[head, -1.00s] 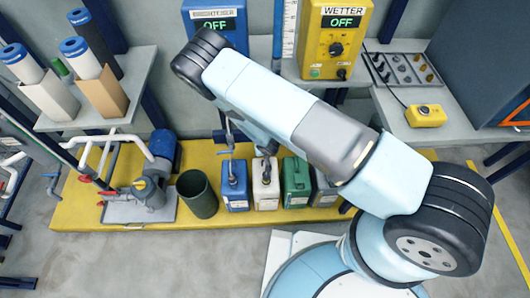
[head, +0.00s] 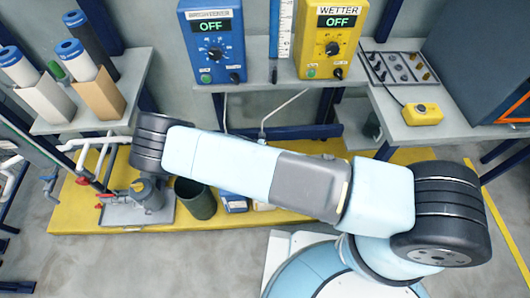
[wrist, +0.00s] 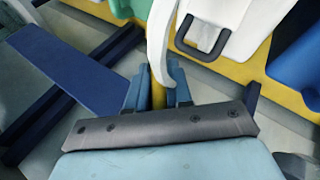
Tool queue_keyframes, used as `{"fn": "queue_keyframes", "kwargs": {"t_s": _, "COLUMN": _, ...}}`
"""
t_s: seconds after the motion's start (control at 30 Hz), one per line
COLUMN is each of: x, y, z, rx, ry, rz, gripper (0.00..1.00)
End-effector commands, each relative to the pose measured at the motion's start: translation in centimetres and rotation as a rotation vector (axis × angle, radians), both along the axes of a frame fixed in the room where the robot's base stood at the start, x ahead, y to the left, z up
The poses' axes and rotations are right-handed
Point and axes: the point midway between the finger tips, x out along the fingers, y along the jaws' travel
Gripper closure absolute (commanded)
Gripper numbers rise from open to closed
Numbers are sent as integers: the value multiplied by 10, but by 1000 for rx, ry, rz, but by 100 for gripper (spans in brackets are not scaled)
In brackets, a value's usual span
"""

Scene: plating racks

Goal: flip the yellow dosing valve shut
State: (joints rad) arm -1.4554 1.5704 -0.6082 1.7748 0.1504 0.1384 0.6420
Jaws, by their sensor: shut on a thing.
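In the wrist view, a narrow yellow piece, which looks like the handle of the yellow dosing valve (wrist: 158,91), stands between the blue-grey fingers of my gripper (wrist: 158,94). The gripper is shut on it. A white curved pipe (wrist: 158,38) rises right beside the handle and covers part of it. The rest of the valve is hidden, so I cannot tell its exact angle. In the head view my arm hides both the gripper and the valve.
The blue control box (head: 213,50) and the yellow WETTER box (head: 333,48) both read OFF. A dark green bin (head: 198,205) stands left.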

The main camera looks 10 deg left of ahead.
Motion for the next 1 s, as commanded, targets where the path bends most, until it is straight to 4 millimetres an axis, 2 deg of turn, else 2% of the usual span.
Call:
{"fn": "queue_keyframes", "kwargs": {"t_s": 0.6, "x": 2, "y": -7, "z": 11, "rx": -561, "ry": -136, "rz": 7, "gripper": 100}}
{"fn": "queue_keyframes", "kwargs": {"t_s": 1.0, "x": 2, "y": -9, "z": 18, "rx": -823, "ry": -198, "rz": 8, "gripper": 100}}
